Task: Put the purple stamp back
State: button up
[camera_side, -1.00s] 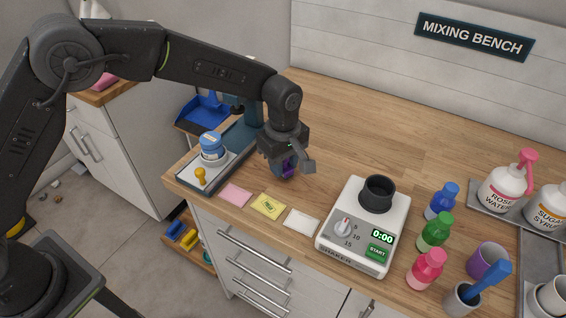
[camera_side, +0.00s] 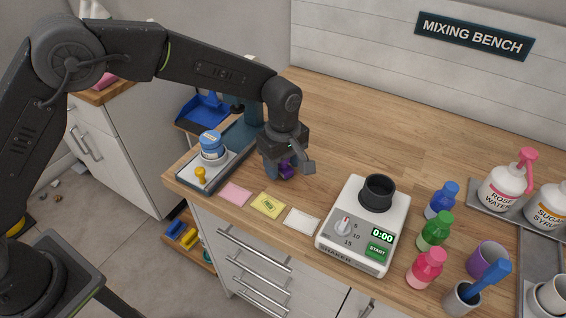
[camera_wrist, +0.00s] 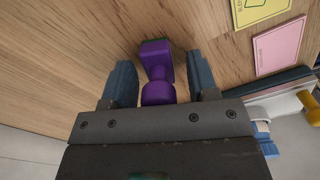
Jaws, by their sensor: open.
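The purple stamp (camera_wrist: 157,75) is between the two open fingers of my gripper (camera_wrist: 160,80) in the wrist view, with a gap on each side. In the side view the purple stamp (camera_side: 286,171) is partly hidden by my gripper (camera_side: 287,172), which is low over the wooden counter behind the row of packets. A yellow stamp (camera_side: 200,175) stands at the front of a tray (camera_side: 187,183) at the left end of the counter. It also shows at the right of the wrist view (camera_wrist: 309,99).
Pink (camera_side: 235,194), yellow (camera_side: 268,205) and white (camera_side: 302,222) packets lie along the front edge. A shaker (camera_side: 335,240) stands right of them. A blue-lidded jar (camera_side: 212,145) sits on the tray. Bottles (camera_side: 435,232) stand at the right. The counter behind my gripper is clear.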

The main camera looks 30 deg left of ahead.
notch_tip(320, 180, up, 12)
jog(key=shift+r, duration=0.1)
dwell(0.4)
jog(key=s+a+r+m+t, duration=0.3)
jog(key=s+a+r+m, duration=0.3)
jog(key=s+a+r, duration=0.45)
jog(key=s+a+f+m+t, duration=0.1)
jog(key=s+a+m, duration=0.2)
jog(key=s, duration=0.5)
jog(key=s+a+f+m+t, duration=0.1)
jog(key=s+a+m, duration=0.3)
jog(key=s, duration=0.4)
jog(key=shift+s+a+f+t, duration=0.15)
jog(key=shift+a+f+t, duration=0.15)
jog(key=shift+a+f, duration=0.45)
jog(key=shift+d, duration=0.1)
